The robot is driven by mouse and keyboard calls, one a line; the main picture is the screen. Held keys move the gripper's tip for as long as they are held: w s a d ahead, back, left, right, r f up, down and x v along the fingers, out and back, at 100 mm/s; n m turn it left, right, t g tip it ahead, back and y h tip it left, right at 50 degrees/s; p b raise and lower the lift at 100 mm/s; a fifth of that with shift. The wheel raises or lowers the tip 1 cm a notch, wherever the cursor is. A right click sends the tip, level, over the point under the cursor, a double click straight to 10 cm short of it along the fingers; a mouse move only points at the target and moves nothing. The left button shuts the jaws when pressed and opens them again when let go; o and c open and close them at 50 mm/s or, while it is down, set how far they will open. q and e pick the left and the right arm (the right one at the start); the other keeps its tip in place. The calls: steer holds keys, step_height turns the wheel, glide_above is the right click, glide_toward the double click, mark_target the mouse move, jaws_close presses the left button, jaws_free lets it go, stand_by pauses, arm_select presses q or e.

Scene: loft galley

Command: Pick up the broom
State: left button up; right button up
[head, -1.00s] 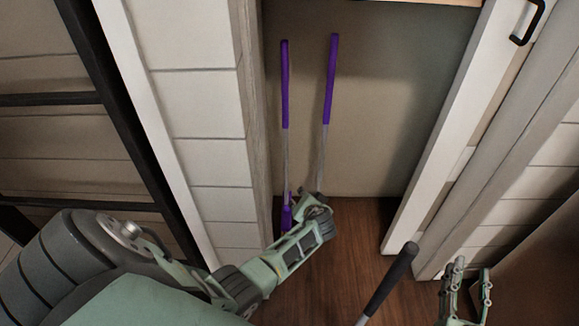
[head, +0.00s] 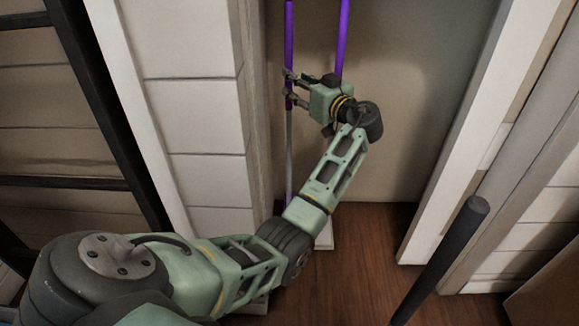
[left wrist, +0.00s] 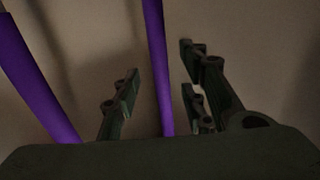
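Two long purple-handled poles stand upright in the closet recess: a left one (head: 289,40) with a grey lower shaft, and a right one (head: 342,35). I cannot tell which is the broom; their lower ends are mostly hidden by my arm. My left gripper (head: 289,89) is at the left pole, near the lower end of its purple part. In the left wrist view, one purple handle (left wrist: 159,65) runs between the spread fingers (left wrist: 162,98), with gaps on both sides. The other handle (left wrist: 32,75) is outside them, to the left. My right gripper is out of view.
A dark rod with a rounded end (head: 445,258) rises at the lower right. A white door panel (head: 490,130) bounds the recess on the right, and a white plank wall (head: 190,120) on the left. Wooden floor (head: 375,235) is clear between them.

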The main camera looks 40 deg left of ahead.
arm_select(q)
steer(key=x, duration=0.1)
steer(key=b+x, duration=0.1)
steer(key=x, duration=0.1)
steer(key=b+x, duration=0.1)
steer(key=x, duration=0.1)
steer(key=shift+a+r, duration=0.1)
steer(key=shift+r, duration=0.25)
steer(key=shift+c, duration=0.4)
jaws_close()
